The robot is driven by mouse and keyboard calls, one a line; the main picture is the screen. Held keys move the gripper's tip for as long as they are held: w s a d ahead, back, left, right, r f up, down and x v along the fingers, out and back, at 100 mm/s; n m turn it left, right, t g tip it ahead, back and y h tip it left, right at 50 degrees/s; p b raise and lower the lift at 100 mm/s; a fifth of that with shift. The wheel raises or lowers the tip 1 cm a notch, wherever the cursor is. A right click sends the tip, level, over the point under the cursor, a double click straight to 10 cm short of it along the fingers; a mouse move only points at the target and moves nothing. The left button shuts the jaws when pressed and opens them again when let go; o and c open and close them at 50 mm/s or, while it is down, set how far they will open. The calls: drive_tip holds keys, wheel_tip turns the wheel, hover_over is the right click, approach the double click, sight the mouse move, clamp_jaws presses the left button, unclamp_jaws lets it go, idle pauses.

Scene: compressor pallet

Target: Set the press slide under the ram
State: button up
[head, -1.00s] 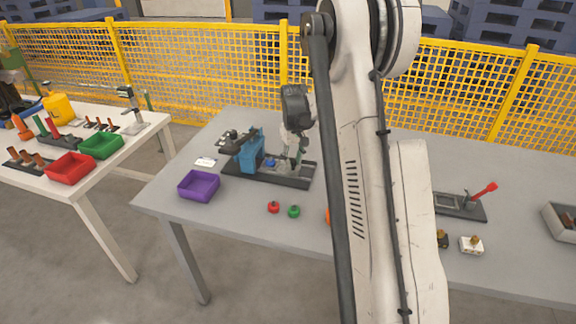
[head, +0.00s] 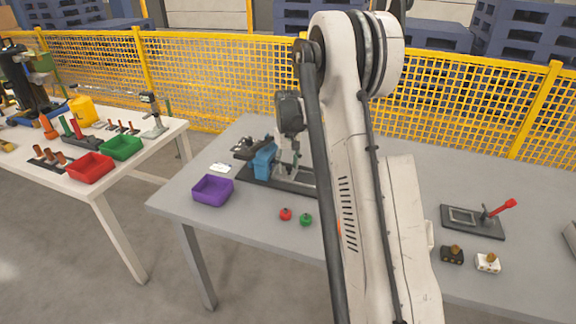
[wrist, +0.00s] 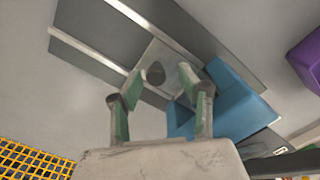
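The press stands on the grey table, with a blue body (head: 264,160) on a dark base with pale rails (head: 258,181). In the wrist view the blue body (wrist: 235,102) is right of centre and the rails (wrist: 95,62) run diagonally. A grey plate (wrist: 170,58) with a dark round knob (wrist: 155,73) lies between the rails, beside the blue body; it looks like the press slide. My gripper (wrist: 160,72) is open over the plate, with a fingertip on each side of the knob and gaps visible. In the head view my arm partly hides the press's right end.
A purple bin (head: 212,191) stands left of the press. A red knob (head: 285,214) and a green knob (head: 306,219) lie in front. A fixture with a red handle (head: 480,218) and two small blocks (head: 487,262) are at right.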

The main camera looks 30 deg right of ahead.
wheel_tip(320, 180, up, 12)
idle(0.6)
idle(0.5)
drive_tip(key=s+a+r+n+t, duration=0.1)
drive_tip(key=s+a+r+t, duration=0.1)
drive_tip(key=s+a+r, duration=0.6)
drive_tip(key=s+a+r+t, duration=0.1)
drive_tip(key=s+a+r, duration=0.2)
drive_tip(key=s+a, duration=0.5)
drive_tip(key=s+a+f+t, duration=0.2)
drive_tip(key=s+a, duration=0.4)
drive_tip(key=s, duration=0.3)
drive_tip(key=s+a+f+t, duration=0.2)
drive_tip(key=s+a, duration=0.4)
drive_tip(key=s, duration=0.3)
drive_tip(key=shift+a+f+n, duration=0.3)
drive_tip(key=shift+f+n, duration=0.1)
drive_tip(key=shift+f, duration=0.05)
